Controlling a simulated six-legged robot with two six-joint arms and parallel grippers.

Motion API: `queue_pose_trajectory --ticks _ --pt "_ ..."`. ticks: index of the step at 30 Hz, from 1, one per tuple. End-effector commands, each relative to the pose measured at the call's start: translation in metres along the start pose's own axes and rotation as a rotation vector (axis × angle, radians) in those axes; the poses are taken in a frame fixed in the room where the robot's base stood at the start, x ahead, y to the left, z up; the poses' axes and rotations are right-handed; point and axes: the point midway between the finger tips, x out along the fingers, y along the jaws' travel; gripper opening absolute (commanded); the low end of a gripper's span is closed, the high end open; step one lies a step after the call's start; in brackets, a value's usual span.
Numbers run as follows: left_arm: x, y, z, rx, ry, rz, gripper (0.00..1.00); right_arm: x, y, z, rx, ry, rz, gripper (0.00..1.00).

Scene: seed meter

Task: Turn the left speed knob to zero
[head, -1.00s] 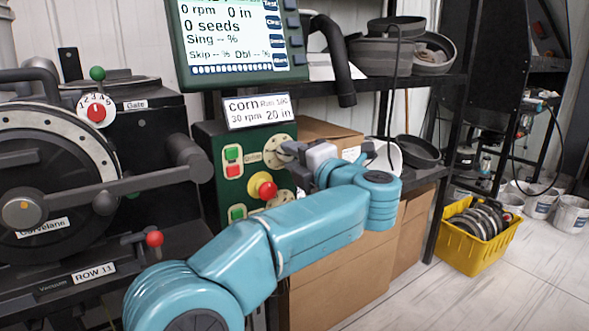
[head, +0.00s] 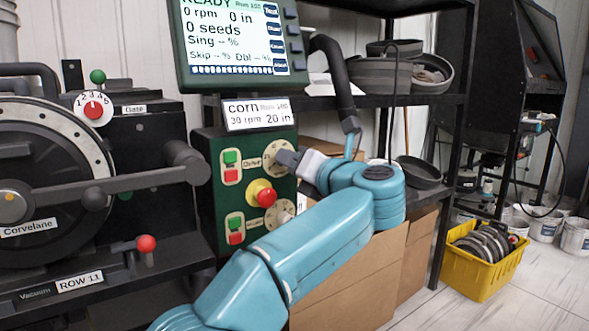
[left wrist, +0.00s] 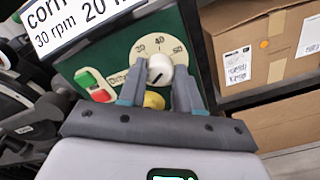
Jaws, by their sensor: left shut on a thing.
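The green control box (head: 210,150) carries an upper dial (head: 262,152) labelled like "Drive" and a lower dial (head: 281,206). In the head view my left gripper (head: 283,157) reaches the upper dial from the right and hides the knob. A dark mark shows on the knob, but its exact reading is unclear. My right gripper is not in view.
A red and yellow stop button (head: 264,194) sits below the upper dial, with green and red push buttons (head: 231,166) left of it. A display (head: 232,45) reads 0 rpm above. The seed meter (head: 60,170) stands left; cardboard boxes (head: 340,285) stand below the shelf.

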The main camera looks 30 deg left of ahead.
Motion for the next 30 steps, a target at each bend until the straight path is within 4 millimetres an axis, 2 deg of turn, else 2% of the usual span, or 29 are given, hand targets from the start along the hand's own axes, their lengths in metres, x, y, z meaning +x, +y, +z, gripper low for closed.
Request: queue_pose_trajectory --ticks 9,21,22,24,30 --pt "-0.0002 -0.0002 0.0001 -0.071 -0.001 -0.001 0.03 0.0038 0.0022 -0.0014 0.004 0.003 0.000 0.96" --pt "-0.0001 0.0001 0.0004 -0.076 -0.001 -0.001 0.03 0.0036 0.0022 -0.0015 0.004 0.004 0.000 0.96" --pt "-0.0001 0.0001 0.0004 -0.076 -0.001 -0.001 0.36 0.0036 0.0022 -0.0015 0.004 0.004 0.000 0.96" --pt "-0.0001 0.0001 0.0003 -0.076 -0.001 -0.001 0.59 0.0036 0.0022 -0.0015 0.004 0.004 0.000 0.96" --pt "0.0000 0.0001 0.0002 -0.075 0.000 0.000 0.59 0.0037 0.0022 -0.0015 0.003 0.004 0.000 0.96"
